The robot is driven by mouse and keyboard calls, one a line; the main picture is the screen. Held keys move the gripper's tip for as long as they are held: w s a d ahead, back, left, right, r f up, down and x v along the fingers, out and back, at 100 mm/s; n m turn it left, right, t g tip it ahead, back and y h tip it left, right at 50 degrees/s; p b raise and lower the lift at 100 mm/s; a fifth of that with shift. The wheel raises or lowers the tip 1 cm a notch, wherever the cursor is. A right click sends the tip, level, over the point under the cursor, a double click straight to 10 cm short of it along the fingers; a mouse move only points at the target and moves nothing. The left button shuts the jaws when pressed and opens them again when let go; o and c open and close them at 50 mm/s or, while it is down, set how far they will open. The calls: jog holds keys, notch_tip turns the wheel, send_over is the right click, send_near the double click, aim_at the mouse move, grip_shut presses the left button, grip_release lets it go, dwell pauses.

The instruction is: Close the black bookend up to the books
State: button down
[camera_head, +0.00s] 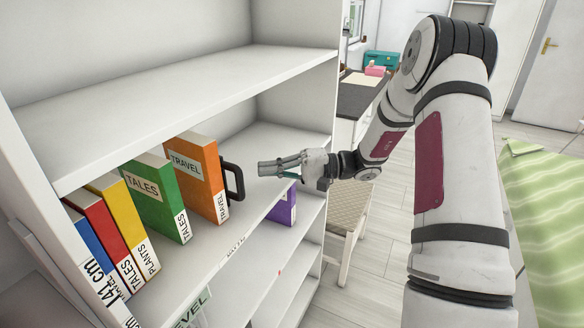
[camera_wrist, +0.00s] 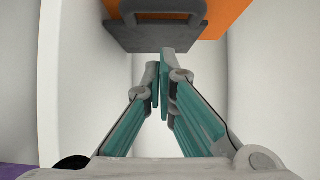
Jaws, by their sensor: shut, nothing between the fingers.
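The black bookend (camera_head: 234,182) stands upright on the middle shelf, just right of the orange TRAVEL book (camera_head: 199,180). In the wrist view the bookend (camera_wrist: 155,38) shows its plate and looped handle, with orange behind it. I cannot tell whether it touches the orange book. To the left stand the green TALES book (camera_head: 157,200), a yellow book (camera_head: 128,228), a red book (camera_head: 100,240) and a blue book (camera_head: 90,243). My gripper (camera_head: 266,169) is shut and empty, right of the bookend and apart from it. Its fingertips (camera_wrist: 162,78) point toward the bookend.
The white shelf board (camera_head: 262,200) is bare right of the bookend. An upper shelf (camera_head: 180,95) lies close above, and a side panel rises at the right. A purple book (camera_head: 284,208) stands on the shelf below. A stool (camera_head: 347,212) stands beyond the bookcase.

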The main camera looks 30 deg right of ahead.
aim_at(223, 190)
jog(key=shift+s+a, duration=0.45)
jog(key=shift+a, duration=0.4)
jog(key=shift+s+a, duration=0.45)
jog(key=shift+a, duration=0.4)
jog(key=s+a+p, duration=0.1)
jog(key=a, duration=0.1)
jog(key=s+a, duration=0.1)
jog(key=shift+s+a+p, duration=0.35)
jog(key=shift+a+p, duration=0.05)
